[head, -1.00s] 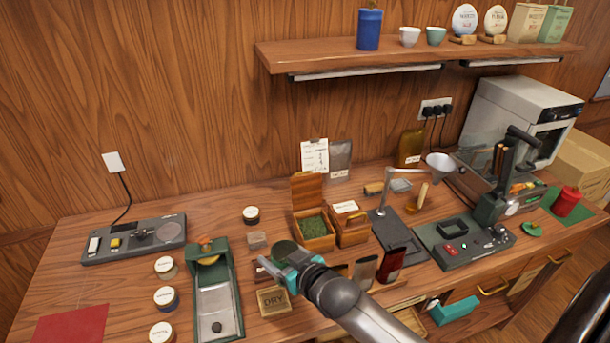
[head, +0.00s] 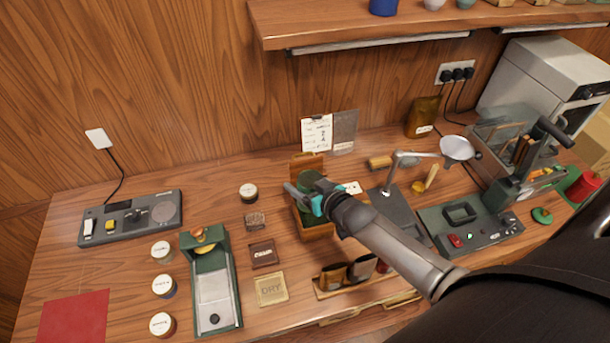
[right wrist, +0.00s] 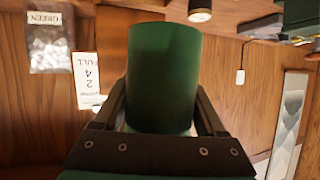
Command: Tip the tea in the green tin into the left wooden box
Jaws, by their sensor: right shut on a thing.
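My right gripper (head: 308,198) is shut on the green tin (head: 312,181), over the left wooden box (head: 318,233). The tin also fills the middle of the right wrist view (right wrist: 165,75), between the two fingers. That view shows the room upside down, and the tin's side is seen but not its mouth. The box's lid stands open behind the tin. Most of the box's inside is hidden by the tin and gripper, so I cannot tell whether tea is falling. My left gripper is not in view.
A second wooden box is mostly hidden behind my right arm. The card (head: 316,133) and grey pouch (head: 344,131) stand behind the boxes. A small dark box (head: 264,253) and the DRY tile (head: 271,289) lie in front left.

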